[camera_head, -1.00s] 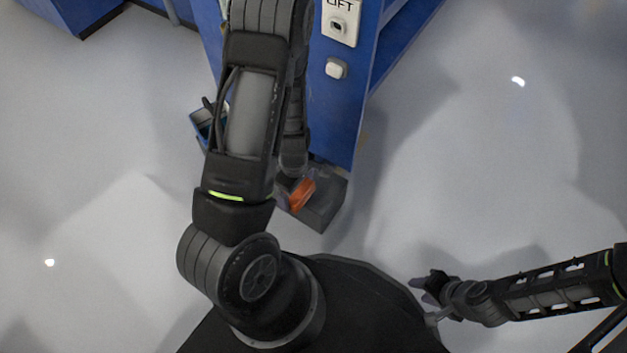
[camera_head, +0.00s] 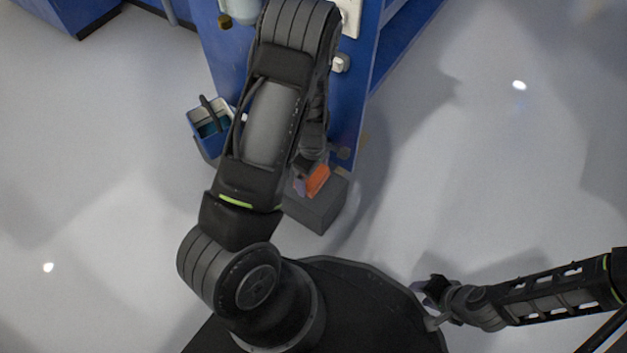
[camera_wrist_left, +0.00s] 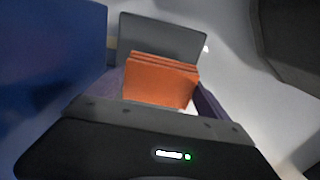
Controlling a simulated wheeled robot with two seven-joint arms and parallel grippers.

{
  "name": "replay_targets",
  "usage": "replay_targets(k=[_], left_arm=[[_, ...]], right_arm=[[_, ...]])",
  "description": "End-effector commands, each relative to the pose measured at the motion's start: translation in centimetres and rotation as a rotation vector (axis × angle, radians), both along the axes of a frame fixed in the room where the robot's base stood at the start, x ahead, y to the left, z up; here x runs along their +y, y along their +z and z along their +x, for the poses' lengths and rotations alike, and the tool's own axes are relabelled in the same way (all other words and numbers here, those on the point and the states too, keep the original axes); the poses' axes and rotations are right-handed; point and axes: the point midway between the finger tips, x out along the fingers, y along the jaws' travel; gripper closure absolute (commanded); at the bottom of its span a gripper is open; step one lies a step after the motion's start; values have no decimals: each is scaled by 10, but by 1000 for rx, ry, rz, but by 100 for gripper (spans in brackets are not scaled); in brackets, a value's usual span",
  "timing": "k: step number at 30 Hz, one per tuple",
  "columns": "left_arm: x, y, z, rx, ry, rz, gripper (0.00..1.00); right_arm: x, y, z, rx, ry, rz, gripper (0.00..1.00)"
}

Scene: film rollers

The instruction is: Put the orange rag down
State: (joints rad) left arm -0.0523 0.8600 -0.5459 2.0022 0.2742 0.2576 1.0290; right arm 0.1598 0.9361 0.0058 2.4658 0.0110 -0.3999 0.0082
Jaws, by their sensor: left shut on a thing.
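The orange rag (camera_head: 318,180) is a small folded stack, and it also shows in the left wrist view (camera_wrist_left: 158,82). My left gripper (camera_head: 308,183) is shut on it, with a purple finger on each side. The rag is over the far part of a dark grey box (camera_head: 317,213) in the head view. I cannot tell whether it touches the box. My right gripper (camera_head: 425,287) is at the lower right, away from the rag, and its jaw opening is too small to make out.
A blue machine body (camera_head: 350,120) stands just beyond the box. A blue bucket (camera_head: 200,125) with dark contents is on its left side. A white knob (camera_head: 340,63) sticks out from the machine. The pale floor (camera_head: 490,160) at right is clear.

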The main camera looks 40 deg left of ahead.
Motion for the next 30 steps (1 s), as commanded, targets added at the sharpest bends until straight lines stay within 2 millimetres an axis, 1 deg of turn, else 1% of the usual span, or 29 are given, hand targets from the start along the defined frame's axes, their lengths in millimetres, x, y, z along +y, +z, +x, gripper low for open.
replay_targets(k=[1, 3, 5, 7, 15, 19, 20, 23, 30], left_arm=[[0, -16, 0, 1, 0, 0, 42], [0, -28, 0, 1, 0, 0, 42], [0, -37, 0, 1, 1, 0, 42], [0, -39, 4, -2, 0, 0, 42], [0, -36, 4, -1, 0, 0, 42], [0, -40, 4, 0, 0, 0, 42], [0, -38, 4, -1, 0, 0, 7], [0, -38, 4, -1, 0, 0, 0], [0, -37, 4, -1, 0, 0, 0]], right_arm=[[0, -12, 1, -2, -1, 0, 64], [0, -19, 2, -4, -2, 0, 64], [0, -24, 3, -5, -4, 0, 64], [-1, -28, 4, -6, -5, 1, 64], [-1, -25, 4, -6, -4, 2, 64], [0, -27, 5, -5, -5, 2, 64], [-1, -26, 5, -5, -5, 2, 64], [-1, -26, 4, -5, -5, 2, 64], [-1, -25, 4, -5, -5, 2, 64]])
